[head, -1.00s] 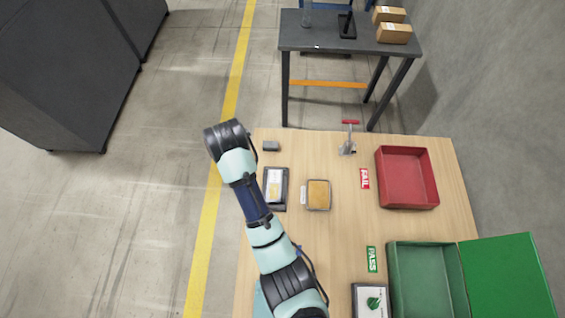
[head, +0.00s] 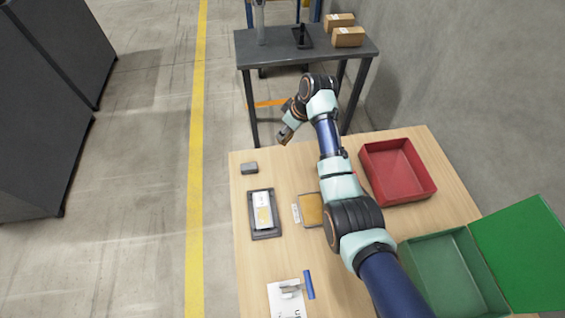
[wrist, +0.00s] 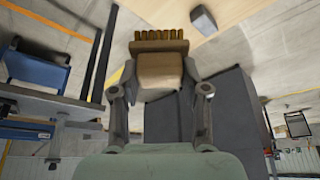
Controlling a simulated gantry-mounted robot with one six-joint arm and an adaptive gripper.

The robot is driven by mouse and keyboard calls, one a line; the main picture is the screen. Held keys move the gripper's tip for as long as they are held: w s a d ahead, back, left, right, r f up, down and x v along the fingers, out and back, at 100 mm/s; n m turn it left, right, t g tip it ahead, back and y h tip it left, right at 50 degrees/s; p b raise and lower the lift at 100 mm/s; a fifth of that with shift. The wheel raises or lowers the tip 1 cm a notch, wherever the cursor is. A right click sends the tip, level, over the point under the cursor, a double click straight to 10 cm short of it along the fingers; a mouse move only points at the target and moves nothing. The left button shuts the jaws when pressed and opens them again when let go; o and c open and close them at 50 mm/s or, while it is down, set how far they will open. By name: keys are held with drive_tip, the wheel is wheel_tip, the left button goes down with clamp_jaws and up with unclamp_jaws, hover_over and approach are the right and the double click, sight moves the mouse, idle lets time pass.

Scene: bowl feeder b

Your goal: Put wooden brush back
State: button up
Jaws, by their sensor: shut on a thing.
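The wooden brush (wrist: 160,70) is a brown block with a row of tan bristles, which point to the top of the wrist view. My gripper (wrist: 160,78) is shut on its wooden body, one finger on each side. In the head view my gripper (head: 285,136) is beyond the far edge of the wooden table, in front of the dark back table. The brush shows there only as a small brown patch (head: 283,139) at the fingertips. It appears held in the air, clear of both tables.
The wooden table (head: 275,178) holds a grey block (head: 249,168), a black tray (head: 254,234), a tan pad (head: 309,210), a red bin (head: 428,190) and an open green box (head: 405,247). The back table (head: 290,47) carries two cartons (head: 347,37) and a black stand (head: 301,38).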

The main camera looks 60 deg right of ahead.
wheel_tip(320, 180, down, 16)
drive_tip(key=b, duration=0.7)
drive_tip(key=shift+a+f, duration=0.1)
drive_tip(key=shift+f, duration=0.1)
drive_tip(key=shift+r, duration=0.15)
drive_tip(key=o, duration=1)
drive_tip(key=shift+r+p, duration=0.25)
drive_tip(key=shift+p, duration=0.1)
drive_tip(key=p+v, duration=0.6)
drive_tip(key=v, duration=0.5)
drive_tip(key=shift+s+r, duration=0.2)
drive_tip(key=shift+r, duration=0.05)
